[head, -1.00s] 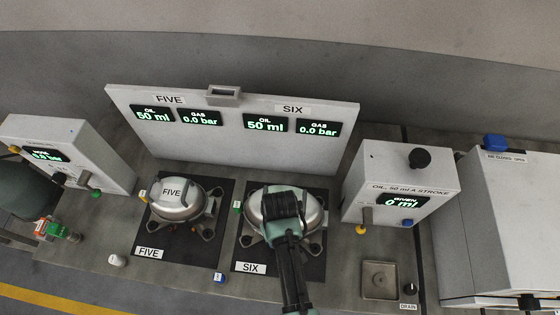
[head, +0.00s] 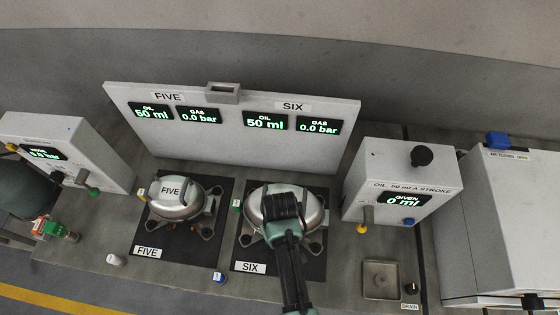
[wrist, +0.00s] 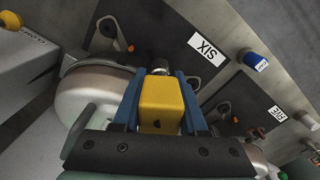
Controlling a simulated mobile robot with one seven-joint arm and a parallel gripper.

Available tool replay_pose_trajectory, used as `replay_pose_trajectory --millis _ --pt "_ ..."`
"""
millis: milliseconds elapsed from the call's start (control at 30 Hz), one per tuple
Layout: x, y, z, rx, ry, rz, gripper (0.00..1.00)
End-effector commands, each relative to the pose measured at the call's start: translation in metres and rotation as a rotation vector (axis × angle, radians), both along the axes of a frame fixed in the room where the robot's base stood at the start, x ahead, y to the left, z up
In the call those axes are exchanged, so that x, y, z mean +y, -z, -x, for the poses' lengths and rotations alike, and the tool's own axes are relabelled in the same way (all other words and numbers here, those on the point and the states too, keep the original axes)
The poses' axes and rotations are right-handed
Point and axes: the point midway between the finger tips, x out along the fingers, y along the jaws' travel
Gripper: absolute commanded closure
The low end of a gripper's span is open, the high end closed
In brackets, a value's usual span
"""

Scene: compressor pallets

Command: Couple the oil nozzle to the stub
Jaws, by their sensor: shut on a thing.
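My gripper (head: 284,205) is over the silver compressor SIX (head: 262,212) in the head view and hides part of it. In the wrist view, the blue jaws of my gripper (wrist: 160,85) are shut on a yellow block, seemingly the oil nozzle (wrist: 162,105). A small round grey metal piece, perhaps the stub (wrist: 160,69), shows just beyond the nozzle's far end, beside the compressor's silver dome (wrist: 92,98). I cannot tell whether nozzle and metal piece touch or are coupled. The nozzle is hidden in the head view.
Compressor FIVE (head: 175,203) stands left of SIX. The oil unit (head: 400,185), reading 0 ml given, is at right, with a drain tray (head: 382,295) in front. A white cap (head: 115,260) and a blue cap (head: 219,278) stand near the front edge. A display panel (head: 232,150) rises behind.

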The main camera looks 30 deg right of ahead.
Motion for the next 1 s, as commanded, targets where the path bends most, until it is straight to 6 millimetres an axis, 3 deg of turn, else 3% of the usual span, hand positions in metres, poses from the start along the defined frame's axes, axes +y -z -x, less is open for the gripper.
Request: replay_pose_trajectory --millis 567,600,700,800,1000 --pt "0.000 0.015 0.000 -0.001 -0.001 0.000 1.00" --pt "0.000 0.015 -0.001 -0.001 -0.001 0.000 0.56" --pt "0.000 0.014 0.000 -0.001 0.000 0.000 0.38" --pt "0.000 0.014 0.000 -0.001 0.000 0.000 0.23" --pt "0.000 0.015 0.000 0.000 0.000 0.000 0.23"
